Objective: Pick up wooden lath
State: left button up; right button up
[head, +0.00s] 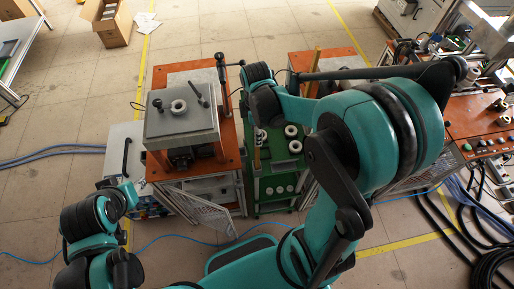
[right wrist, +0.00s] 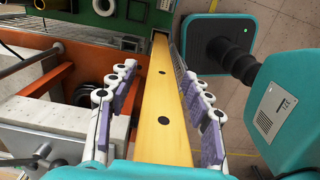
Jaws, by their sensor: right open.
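The wooden lath (right wrist: 160,95) is a long yellow-brown strip with dark round holes, running up the middle of the right wrist view. My right gripper (right wrist: 155,80) is open, with its purple-padded fingers on either side of the lath. A gap shows on both sides near the fingertips. In the head view a piece of the lath (head: 257,152) shows at the left edge of the green bench, below my right wrist, which hides my right gripper there. My left arm is at the lower left of the head view; its gripper cannot be seen.
The green bench (head: 275,186) holds several pale rings. Left of it, an orange bench (head: 229,130) carries a grey machine with a ring on its plate (head: 160,122). Another upright wooden piece (head: 317,60) stands farther right. Cables lie on the floor at right.

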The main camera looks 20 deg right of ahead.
grip_shut()
jog(key=shift+r, duration=0.1)
notch_tip(320, 180, up, 11)
jog(key=p, duration=0.2)
jog(key=shift+r+p, duration=0.1)
jog(key=shift+p, duration=0.2)
notch_tip(320, 180, up, 6)
jog(key=p, duration=0.5)
jog(key=shift+r, duration=0.15)
